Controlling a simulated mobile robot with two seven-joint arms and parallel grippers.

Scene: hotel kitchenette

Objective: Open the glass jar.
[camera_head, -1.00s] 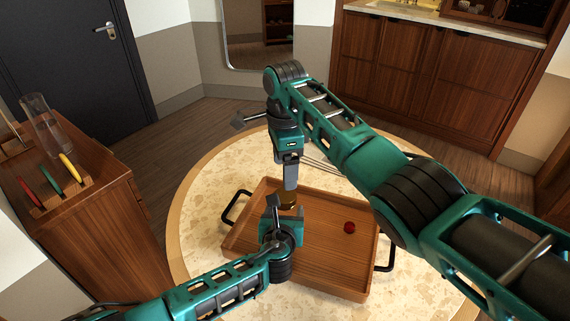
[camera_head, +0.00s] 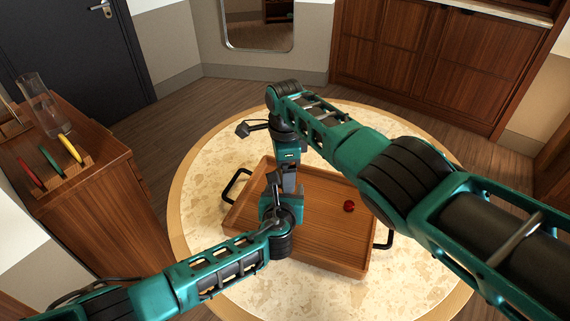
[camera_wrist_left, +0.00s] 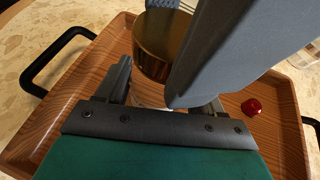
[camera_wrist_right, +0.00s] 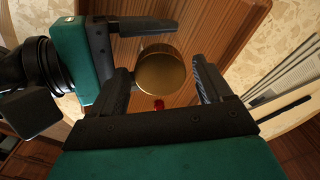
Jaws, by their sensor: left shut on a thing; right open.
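The glass jar has a gold lid, which shows in the left wrist view (camera_wrist_left: 158,45) and the right wrist view (camera_wrist_right: 160,74). A bit of its clear glass body (camera_wrist_left: 148,95) shows below the lid. My left gripper (camera_head: 272,190) is shut on the jar body from the side, low over the tray. My right gripper (camera_head: 289,182) points down from above. Its two fingers stand open on either side of the lid in the right wrist view (camera_wrist_right: 165,80), with gaps visible. In the head view the grippers hide the jar.
The wooden tray (camera_head: 325,235) with black handles lies on the round speckled table (camera_head: 410,270). A small red object (camera_head: 349,206) is on the tray, right of the grippers. A wooden cabinet (camera_head: 90,205) at left bears a glass vase (camera_head: 39,105) and coloured-handled items.

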